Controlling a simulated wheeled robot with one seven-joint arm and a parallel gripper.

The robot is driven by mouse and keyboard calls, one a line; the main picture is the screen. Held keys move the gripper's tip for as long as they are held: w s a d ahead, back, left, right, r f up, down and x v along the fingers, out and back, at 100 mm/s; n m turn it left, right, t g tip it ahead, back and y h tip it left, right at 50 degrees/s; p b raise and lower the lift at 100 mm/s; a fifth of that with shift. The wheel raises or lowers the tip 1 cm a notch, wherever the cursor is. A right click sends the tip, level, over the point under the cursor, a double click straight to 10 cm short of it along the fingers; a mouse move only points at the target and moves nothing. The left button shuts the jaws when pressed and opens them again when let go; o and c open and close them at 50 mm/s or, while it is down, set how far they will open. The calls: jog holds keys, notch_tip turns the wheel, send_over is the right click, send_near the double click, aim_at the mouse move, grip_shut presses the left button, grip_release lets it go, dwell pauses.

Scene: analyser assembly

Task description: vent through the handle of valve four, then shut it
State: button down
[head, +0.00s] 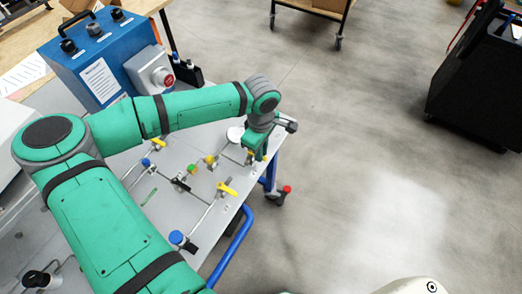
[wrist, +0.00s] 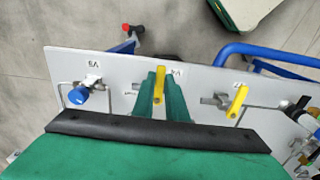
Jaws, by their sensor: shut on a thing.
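In the wrist view my gripper (wrist: 160,88) is shut on the yellow handle (wrist: 159,84) of the middle valve, with a green finger on each side of it. The label (wrist: 177,72) above this valve is upside down and looks like V4, but is small. The handle points roughly up and down in the picture. The black bar of my gripper hides the lower part of the valve. In the head view my gripper (head: 255,150) reaches down at the far right edge of the grey panel (head: 150,215), and its fingers largely hide the handle there.
In the wrist view a second yellow-handled valve (wrist: 237,101) stands close on the right, and a blue knob (wrist: 78,95) on the left.

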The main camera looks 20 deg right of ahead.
jog(key=c, duration=1.8)
grip_release()
jog(key=shift+o, duration=0.2)
notch_tip(320, 180, up, 11)
jog(key=shift+f, duration=0.1)
